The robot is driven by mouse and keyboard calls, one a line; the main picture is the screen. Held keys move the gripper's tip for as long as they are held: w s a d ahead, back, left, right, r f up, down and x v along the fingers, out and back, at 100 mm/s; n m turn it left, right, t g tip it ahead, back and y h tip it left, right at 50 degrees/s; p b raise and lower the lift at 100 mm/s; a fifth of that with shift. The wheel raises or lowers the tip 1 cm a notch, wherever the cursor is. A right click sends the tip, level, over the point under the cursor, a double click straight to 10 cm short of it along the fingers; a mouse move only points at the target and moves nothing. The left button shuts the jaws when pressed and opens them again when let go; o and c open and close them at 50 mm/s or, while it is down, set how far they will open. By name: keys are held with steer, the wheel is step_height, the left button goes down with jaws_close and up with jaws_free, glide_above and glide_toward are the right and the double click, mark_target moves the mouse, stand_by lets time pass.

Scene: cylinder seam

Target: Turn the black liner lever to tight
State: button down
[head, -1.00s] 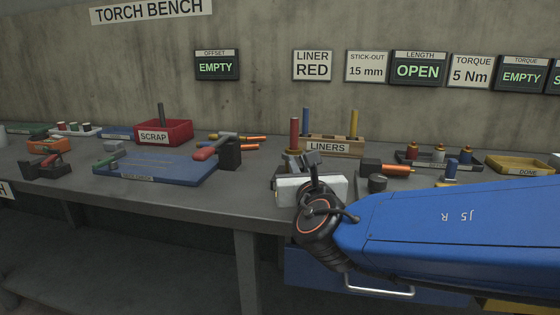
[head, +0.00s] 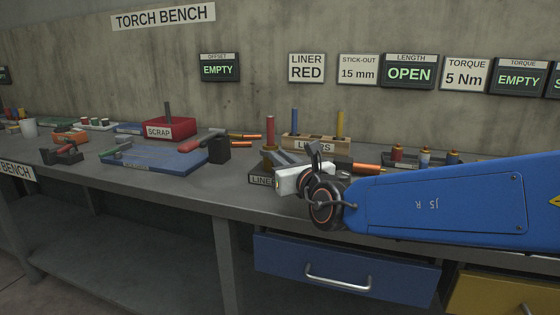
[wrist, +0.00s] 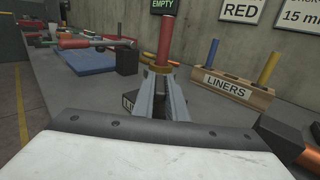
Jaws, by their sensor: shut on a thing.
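My gripper (head: 284,158) reaches left to the liner station, marked by a sign (head: 262,181) on the bench's front part. In the wrist view its two grey fingers (wrist: 161,84) converge and are closed. The black liner lever is hidden at the fingers, so its angle cannot be read; the grip appears to be on it. Just beyond the fingertips a red liner (head: 270,131) stands upright in a brass collar (head: 269,157). The red liner (wrist: 165,40) and brass collar (wrist: 159,68) also show in the wrist view.
The wooden liners rack (head: 318,143) with blue and yellow rods stands behind on the right. An orange-tipped piece (head: 366,168) lies close to my wrist.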

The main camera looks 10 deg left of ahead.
steer(key=shift+r, duration=0.1)
stand_by(0.4)
steer(key=c, duration=1.8)
jaws_free()
steer(key=shift+o, duration=0.2)
steer(key=shift+s+d, duration=0.1)
steer(key=v, duration=1.7)
steer(key=shift+d, duration=0.2)
